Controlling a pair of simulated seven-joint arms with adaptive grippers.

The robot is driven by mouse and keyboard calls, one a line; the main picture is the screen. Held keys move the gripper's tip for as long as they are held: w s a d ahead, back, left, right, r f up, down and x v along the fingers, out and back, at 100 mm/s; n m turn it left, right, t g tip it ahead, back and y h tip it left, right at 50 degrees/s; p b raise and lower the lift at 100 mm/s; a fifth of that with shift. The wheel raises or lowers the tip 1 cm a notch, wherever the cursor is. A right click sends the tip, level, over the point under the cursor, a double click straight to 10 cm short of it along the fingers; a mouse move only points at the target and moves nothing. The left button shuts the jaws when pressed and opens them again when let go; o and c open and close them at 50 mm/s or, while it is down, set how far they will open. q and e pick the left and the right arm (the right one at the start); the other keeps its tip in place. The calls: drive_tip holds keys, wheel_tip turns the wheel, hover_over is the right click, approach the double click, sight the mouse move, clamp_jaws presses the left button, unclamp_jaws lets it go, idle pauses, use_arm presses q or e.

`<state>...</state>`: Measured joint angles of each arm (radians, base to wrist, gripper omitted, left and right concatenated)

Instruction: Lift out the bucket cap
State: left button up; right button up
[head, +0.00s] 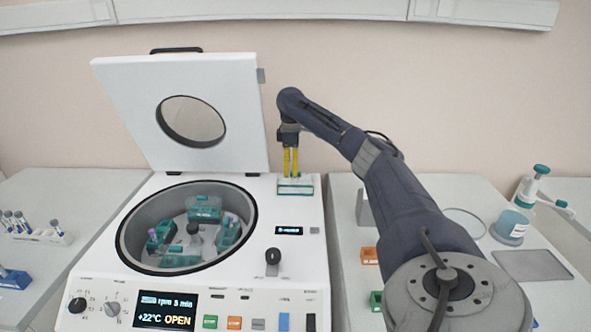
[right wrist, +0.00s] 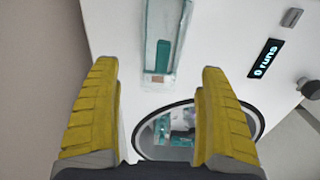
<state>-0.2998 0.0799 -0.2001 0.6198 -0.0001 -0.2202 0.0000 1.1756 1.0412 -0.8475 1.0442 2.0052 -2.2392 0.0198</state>
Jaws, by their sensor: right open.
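My right gripper (head: 290,174) points down over the right rear of the centrifuge top, its two yellow fingers apart. Directly below is a clear, teal-edged piece (head: 296,187), which looks like the bucket cap in a shallow holder; cap and holder are hard to tell apart. In the right wrist view this clear piece (right wrist: 164,35) lies beyond and between the open fingertips (right wrist: 158,72). Nothing is between the fingers, and I cannot tell whether the tips touch it. My left gripper is out of view.
The centrifuge lid (head: 190,110) stands open behind the round bowl (head: 127,245). Several teal buckets (head: 204,208) sit in the rotor, some with tubes. A knob (head: 272,258) and small display (head: 288,231) are nearby.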

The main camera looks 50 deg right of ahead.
drive_tip(key=shift+s+f, duration=0.1)
drive_tip(key=shift+f, duration=2.2)
drive_tip(key=shift+c, duration=0.4)
drive_tip(key=c, duration=1.2)
drive_tip(key=shift+o, duration=0.2)
drive_tip(key=shift+r, duration=0.15)
wheel_tip(320, 180, up, 20)
drive_tip(key=shift+r, duration=2.35)
